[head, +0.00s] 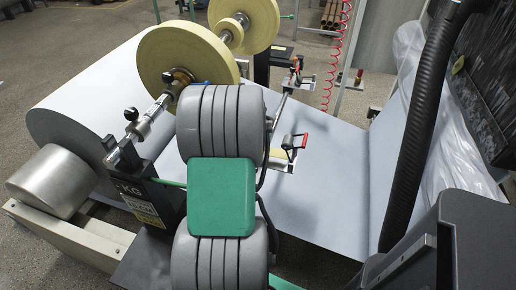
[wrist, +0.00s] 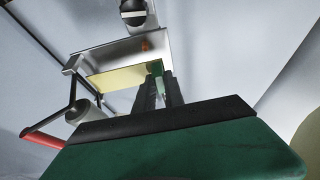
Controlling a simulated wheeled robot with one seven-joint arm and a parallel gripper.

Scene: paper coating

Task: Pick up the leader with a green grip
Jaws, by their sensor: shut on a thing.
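The leader is a pale yellow strip (wrist: 120,76) with a small green grip (wrist: 155,68) at its right end in the wrist view. My gripper (wrist: 161,82) has its two dark fingers close together at the green grip, shut on it. The strip's left part meets a metal holder (wrist: 115,52). I cannot tell whether the strip is still fixed there. In the head view a bit of the yellow strip (head: 277,152) shows just right of my arm. My arm hides the green grip and my fingertips there.
A lever with a red handle (wrist: 42,140) sits left of the strip; it also shows in the head view (head: 304,140). Grey paper sheet (head: 335,185) spreads behind. A large paper roll (head: 85,110) and yellow tape rolls (head: 188,58) stand left. A black hose (head: 415,130) is right.

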